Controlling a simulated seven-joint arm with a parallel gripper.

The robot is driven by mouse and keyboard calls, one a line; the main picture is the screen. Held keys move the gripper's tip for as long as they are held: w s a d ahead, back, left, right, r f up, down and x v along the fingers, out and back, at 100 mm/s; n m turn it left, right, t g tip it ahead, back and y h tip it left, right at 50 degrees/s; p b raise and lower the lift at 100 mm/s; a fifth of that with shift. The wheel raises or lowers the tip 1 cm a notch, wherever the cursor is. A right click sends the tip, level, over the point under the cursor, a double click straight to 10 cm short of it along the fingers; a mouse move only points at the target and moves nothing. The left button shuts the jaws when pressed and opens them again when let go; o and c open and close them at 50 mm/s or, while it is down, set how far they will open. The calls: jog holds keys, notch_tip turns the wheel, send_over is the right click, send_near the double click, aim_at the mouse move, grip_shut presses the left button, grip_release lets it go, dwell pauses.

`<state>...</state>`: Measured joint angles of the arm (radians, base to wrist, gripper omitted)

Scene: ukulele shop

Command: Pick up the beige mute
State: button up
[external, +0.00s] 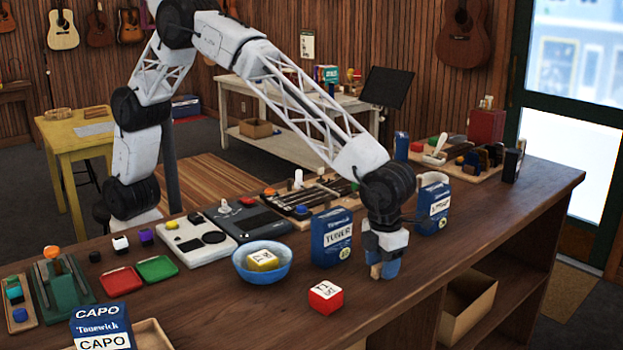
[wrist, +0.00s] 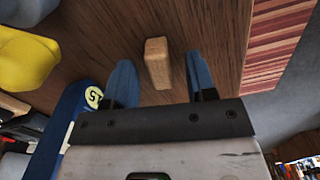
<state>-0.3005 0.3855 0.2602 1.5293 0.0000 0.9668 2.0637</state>
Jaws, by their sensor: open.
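The beige mute is a small block (wrist: 158,62) standing on the brown counter in the wrist view. It shows between my two blue fingers, with a gap visible on each side. My gripper (wrist: 159,72) is open around it and holds nothing. In the external view my gripper (external: 385,268) points down low over the counter, near its front edge. A small beige patch of the mute (external: 376,271) shows at the fingers there, and the rest of it is hidden by the gripper.
A blue tuner box (external: 332,238) stands just left of my gripper, and another blue box (external: 432,203) stands behind right. A red cube (external: 325,297) is at the front left. Counter (external: 480,215) to the right is clear.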

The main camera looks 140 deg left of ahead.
jog(key=shift+f, duration=0.45)
grip_shut()
dwell(0.3)
jog(key=shift+r, duration=0.1)
jog(key=shift+r, duration=4.95)
